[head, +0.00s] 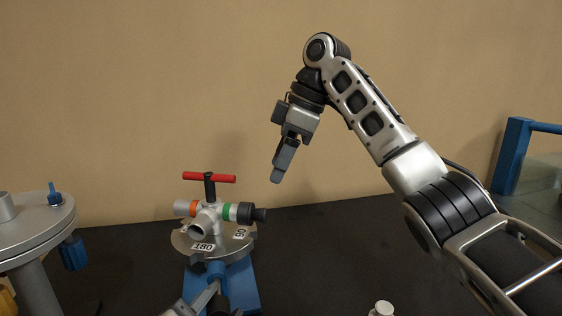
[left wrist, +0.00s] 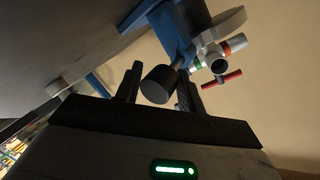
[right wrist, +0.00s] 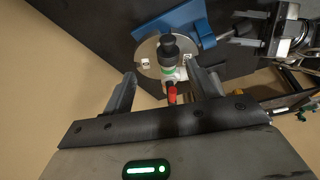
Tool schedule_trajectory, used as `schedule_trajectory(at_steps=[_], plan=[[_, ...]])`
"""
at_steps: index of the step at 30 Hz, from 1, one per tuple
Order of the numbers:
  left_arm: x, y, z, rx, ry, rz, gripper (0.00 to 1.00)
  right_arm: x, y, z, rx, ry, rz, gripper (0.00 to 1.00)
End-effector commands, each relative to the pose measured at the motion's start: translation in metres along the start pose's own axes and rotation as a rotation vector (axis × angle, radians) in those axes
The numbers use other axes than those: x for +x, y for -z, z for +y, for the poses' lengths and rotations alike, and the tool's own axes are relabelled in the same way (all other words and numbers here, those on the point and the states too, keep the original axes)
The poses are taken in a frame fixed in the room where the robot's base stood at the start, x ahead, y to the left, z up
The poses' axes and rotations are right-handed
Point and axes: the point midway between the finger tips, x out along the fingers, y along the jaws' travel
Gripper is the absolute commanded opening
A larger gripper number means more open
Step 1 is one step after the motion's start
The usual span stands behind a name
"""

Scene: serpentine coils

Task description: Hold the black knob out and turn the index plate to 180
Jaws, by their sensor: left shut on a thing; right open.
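The round grey index plate (head: 183,243) sits on a blue bracket (head: 243,285) in the head view, with its "180" label at the front and "90" at the right. It carries a grey valve body with a red T-handle (head: 209,178), an orange-ringed port and a green-ringed port with a black cap (head: 250,213). My left gripper (head: 208,290) is shut on the black knob (left wrist: 158,84), which sits between its fingers in the left wrist view, on a stem from the bracket. My right gripper (head: 277,178) is open and empty, above and right of the plate; the red handle (right wrist: 172,94) shows between its fingers.
A grey round stand (head: 35,225) with blue fittings is at the left. A small white-capped item (head: 382,308) is at the front edge. A blue frame (head: 512,155) stands far right. The dark table right of the plate is clear.

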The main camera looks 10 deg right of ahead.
Motion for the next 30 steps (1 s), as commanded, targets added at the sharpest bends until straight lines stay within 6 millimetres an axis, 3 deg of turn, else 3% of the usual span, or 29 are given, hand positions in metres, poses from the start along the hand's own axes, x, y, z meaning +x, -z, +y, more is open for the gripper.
schedule_trajectory(at_steps=[2,8,11,18,24,30], plan=[[0.0,-0.001,0.003,-0.001,-0.008,-0.002,0.19,0.0,0.0,0.0,0.0,0.0,0.0,0.55],[0.0,-0.001,0.003,-0.001,-0.008,-0.002,0.19,0.011,-0.002,0.0,0.076,0.004,0.054,0.0],[0.0,-0.001,0.003,-0.002,-0.008,-0.002,0.19,0.027,-0.004,-0.003,0.21,0.017,0.149,0.0],[0.0,-0.001,0.003,-0.002,-0.009,-0.002,0.19,0.054,-0.019,-0.023,0.741,0.15,0.478,0.0],[0.0,-0.001,0.003,-0.002,-0.009,-0.002,0.19,0.053,-0.039,-0.054,1.176,0.36,0.688,0.0],[0.0,-0.001,0.003,-0.002,-0.009,-0.003,0.19,0.043,-0.053,-0.083,1.449,0.55,0.786,0.0]])
